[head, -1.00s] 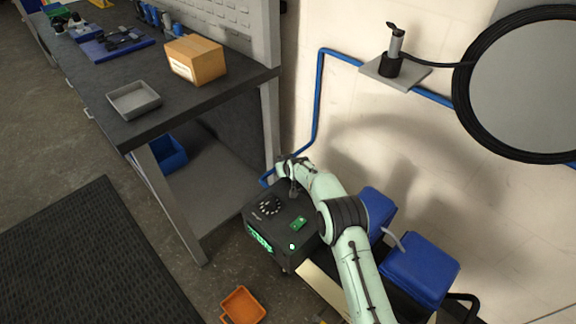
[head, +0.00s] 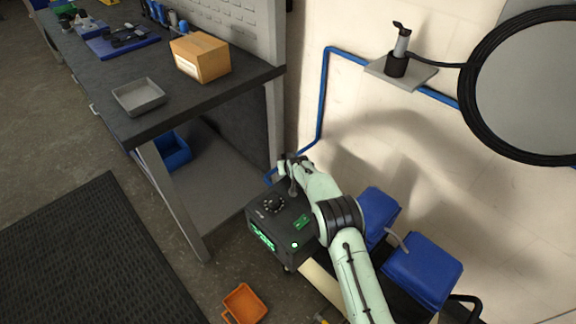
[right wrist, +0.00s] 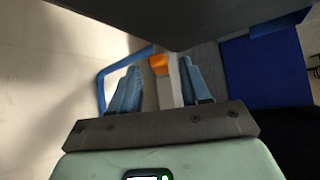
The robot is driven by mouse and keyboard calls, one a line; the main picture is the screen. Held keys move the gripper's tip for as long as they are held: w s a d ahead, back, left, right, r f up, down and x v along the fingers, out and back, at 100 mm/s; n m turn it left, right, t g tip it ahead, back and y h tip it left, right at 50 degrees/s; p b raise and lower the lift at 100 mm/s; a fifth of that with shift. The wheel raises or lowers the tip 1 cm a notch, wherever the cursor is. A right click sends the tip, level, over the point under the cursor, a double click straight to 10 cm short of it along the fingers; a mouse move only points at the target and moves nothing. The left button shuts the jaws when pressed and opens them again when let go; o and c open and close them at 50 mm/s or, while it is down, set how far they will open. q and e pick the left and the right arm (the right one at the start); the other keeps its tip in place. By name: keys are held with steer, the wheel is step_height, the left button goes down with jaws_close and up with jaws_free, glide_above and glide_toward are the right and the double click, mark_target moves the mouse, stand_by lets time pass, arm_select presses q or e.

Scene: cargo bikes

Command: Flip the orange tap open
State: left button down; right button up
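The orange tap (right wrist: 158,64) shows in the right wrist view as a small orange block at the top of a pale upright piece. It lies between the two blue-grey fingers of my right gripper (right wrist: 160,76), just beyond or level with their tips; I cannot tell whether either finger touches it. The fingers stand apart. In the head view my right arm reaches down to the blue pipe (head: 321,105) beside the bench leg, and its wrist hides the tap. My left gripper is not in view.
A black machine (head: 278,222) with green lights stands right below my right forearm. The workbench (head: 200,98) with a cardboard box (head: 201,58) and grey tray (head: 139,97) is to the left. Blue containers (head: 421,270) lie right of the arm. An orange bin (head: 245,303) is on the floor.

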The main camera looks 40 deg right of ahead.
arm_select(q)
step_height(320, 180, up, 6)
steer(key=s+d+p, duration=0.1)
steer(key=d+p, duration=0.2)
steer(key=p, duration=0.1)
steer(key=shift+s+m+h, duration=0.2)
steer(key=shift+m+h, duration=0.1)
arm_select(e)
steer(key=v, duration=1.3)
steer(key=shift+r, duration=0.15)
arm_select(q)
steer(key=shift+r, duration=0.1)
arm_select(e)
steer(key=shift+s+a, duration=0.1)
